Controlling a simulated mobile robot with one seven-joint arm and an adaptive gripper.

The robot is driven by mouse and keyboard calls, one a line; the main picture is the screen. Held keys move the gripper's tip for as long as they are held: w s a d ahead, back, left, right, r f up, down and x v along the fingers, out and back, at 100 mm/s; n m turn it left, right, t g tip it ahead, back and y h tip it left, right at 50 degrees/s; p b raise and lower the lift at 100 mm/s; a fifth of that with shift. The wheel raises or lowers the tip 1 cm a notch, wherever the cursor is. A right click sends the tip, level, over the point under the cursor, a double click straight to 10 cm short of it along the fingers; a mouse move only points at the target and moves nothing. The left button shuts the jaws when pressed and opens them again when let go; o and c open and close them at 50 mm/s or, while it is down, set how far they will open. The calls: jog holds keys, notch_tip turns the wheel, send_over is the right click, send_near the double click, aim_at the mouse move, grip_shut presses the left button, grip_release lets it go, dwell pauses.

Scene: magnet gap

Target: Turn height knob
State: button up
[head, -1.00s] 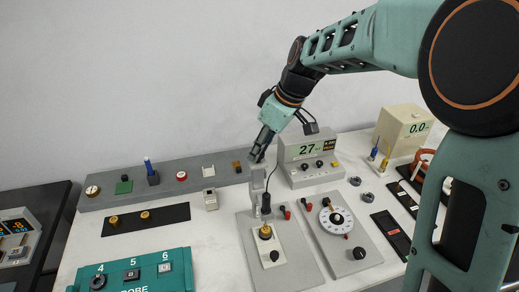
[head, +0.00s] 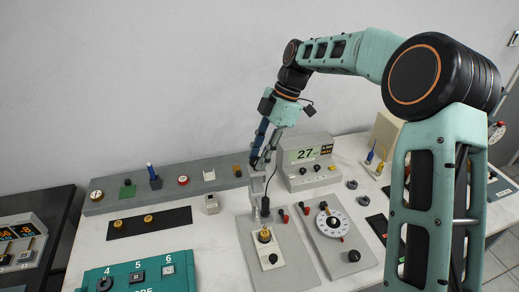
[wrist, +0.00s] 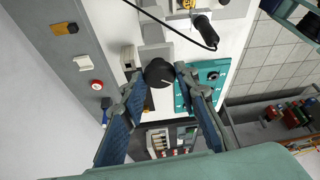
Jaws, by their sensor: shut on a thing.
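The black height knob (wrist: 160,72) has a pale pointer line and shows in the wrist view between the fingertips of my gripper (wrist: 158,74). The fingers are shut on its sides. In the head view my gripper (head: 258,162) reaches down to the top of a grey stand (head: 257,184) and hides most of the knob there. A dark probe with a cable (head: 265,206) hangs at the stand, above a brass-coloured piece (head: 264,235) on a pale block.
A meter (head: 305,155) reading 27 stands right of the stand. A white dial (head: 333,223) is on the grey panel at right. A long grey strip (head: 125,199) with buttons lies behind, and a teal box (head: 140,275) in front left.

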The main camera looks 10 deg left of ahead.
jog(key=shift+w+n+g+h+p, duration=0.1)
jog(key=shift+n+g+h+p, duration=0.5)
jog(key=shift+n+p, duration=1)
jog(key=shift+f+n, duration=0.1)
jog(key=shift+n, duration=0.4)
jog(key=o, duration=1.1)
jog(key=v, duration=1.2)
jog(key=shift+a, duration=0.1)
